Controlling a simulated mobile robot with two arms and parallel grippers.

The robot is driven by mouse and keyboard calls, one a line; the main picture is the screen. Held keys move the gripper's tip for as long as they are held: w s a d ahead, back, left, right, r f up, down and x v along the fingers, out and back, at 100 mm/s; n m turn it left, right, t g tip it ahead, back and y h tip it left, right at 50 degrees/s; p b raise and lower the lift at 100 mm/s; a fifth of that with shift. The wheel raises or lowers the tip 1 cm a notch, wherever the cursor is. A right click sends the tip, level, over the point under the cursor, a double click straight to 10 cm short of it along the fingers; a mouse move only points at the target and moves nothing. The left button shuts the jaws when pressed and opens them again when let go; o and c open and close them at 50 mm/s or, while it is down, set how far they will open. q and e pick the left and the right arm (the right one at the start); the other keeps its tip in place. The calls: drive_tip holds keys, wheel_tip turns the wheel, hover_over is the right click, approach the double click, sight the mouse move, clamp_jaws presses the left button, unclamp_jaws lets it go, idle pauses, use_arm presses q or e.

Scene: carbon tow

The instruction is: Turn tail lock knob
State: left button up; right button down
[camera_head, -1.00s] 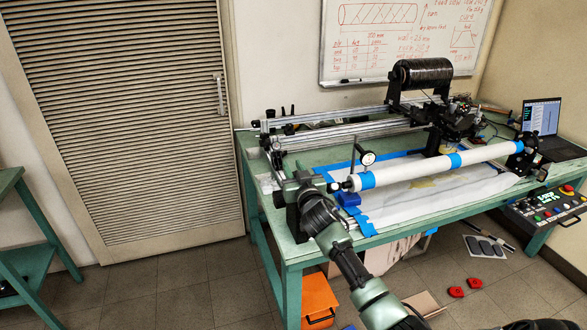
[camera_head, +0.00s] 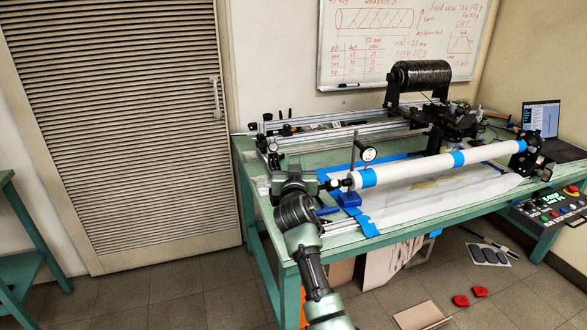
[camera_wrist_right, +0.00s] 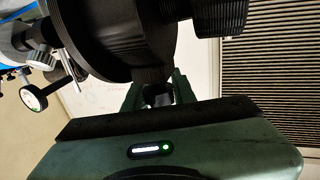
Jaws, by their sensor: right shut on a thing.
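In the head view my right gripper (camera_head: 290,172) is at the left, tail end of the winder and hides most of the tailstock there. In the right wrist view its two green fingers (camera_wrist_right: 158,92) are shut around a small black knob (camera_wrist_right: 158,97) under a large black round housing (camera_wrist_right: 115,40). The tail lock knob is hidden behind the gripper in the head view. The white tube (camera_head: 410,169) with blue tape bands lies across the winder, its left end close to the gripper. My left gripper is not in view.
A dial gauge (camera_head: 367,154) on a blue base (camera_head: 346,198) stands close beside the gripper. A black tow spool (camera_head: 420,74) and rails are behind. A control panel (camera_head: 550,205) and laptop (camera_head: 541,118) are at the right. The floor at left is clear.

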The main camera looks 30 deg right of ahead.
drive_tip(key=shift+r, duration=0.1)
drive_tip(key=c, duration=1.1)
unclamp_jaws()
drive_tip(key=shift+c, duration=0.2)
drive_tip(key=b+v, duration=0.1)
drive_tip(key=v, duration=0.7)
drive_tip(key=shift+w, duration=0.1)
